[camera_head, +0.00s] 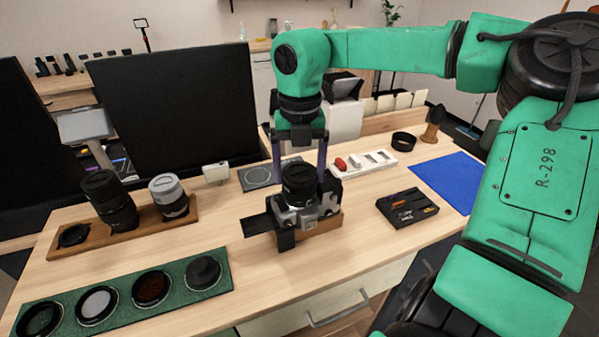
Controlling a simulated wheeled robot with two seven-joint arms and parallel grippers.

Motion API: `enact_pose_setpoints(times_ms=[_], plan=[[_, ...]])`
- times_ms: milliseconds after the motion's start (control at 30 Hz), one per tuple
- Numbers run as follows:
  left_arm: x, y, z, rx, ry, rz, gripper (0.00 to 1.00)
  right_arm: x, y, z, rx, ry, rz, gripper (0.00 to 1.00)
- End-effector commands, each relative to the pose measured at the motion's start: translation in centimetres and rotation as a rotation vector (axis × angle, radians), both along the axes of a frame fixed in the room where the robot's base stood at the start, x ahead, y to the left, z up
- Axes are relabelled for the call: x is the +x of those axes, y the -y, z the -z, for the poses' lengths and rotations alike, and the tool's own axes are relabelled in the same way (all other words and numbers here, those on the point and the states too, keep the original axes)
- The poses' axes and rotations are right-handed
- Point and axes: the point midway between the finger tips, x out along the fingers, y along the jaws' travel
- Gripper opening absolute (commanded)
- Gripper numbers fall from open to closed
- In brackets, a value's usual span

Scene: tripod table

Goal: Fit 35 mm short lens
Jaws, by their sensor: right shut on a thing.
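My right gripper (300,174) comes down from above, its two fingers on either side of a short black lens (299,190). It is shut on this lens. The lens stands upright over the grey and black camera body (307,218), which rests on a small wooden block (326,224) near the middle of the table. The lens meets the camera's top in this view; I cannot tell whether it is seated or locked. My left gripper is not in view.
A wooden rack (146,225) at left holds a tall black lens (112,203) and a grey lens (168,196). A green mat (120,308) with several round items lies front left. A black tray (407,210) and blue mat (449,180) lie right. A white tray (367,162) is behind.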

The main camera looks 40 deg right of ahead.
Motion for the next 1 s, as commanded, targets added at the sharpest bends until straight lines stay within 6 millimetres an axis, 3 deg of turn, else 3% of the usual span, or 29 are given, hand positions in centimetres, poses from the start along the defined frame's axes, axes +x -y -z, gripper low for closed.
enact_pose_setpoints(times_ms=[100,400,433,467,833,1000], plan=[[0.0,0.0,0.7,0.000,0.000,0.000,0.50,-0.2,0.0,0.6,0.001,-0.012,0.095,0.24],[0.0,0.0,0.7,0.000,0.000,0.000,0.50,-0.3,0.0,0.6,0.002,-0.014,0.126,0.24],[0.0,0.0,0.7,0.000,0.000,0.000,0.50,-0.3,-0.1,0.6,0.002,-0.015,0.130,0.94],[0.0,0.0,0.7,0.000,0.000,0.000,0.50,-0.3,-0.1,0.5,0.002,-0.015,0.128,1.00],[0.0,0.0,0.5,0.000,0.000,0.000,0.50,-0.1,0.0,0.1,0.001,-0.005,0.128,1.00],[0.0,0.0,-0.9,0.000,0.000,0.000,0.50,-0.1,0.0,-1.6,0.001,-0.003,0.128,1.00]])
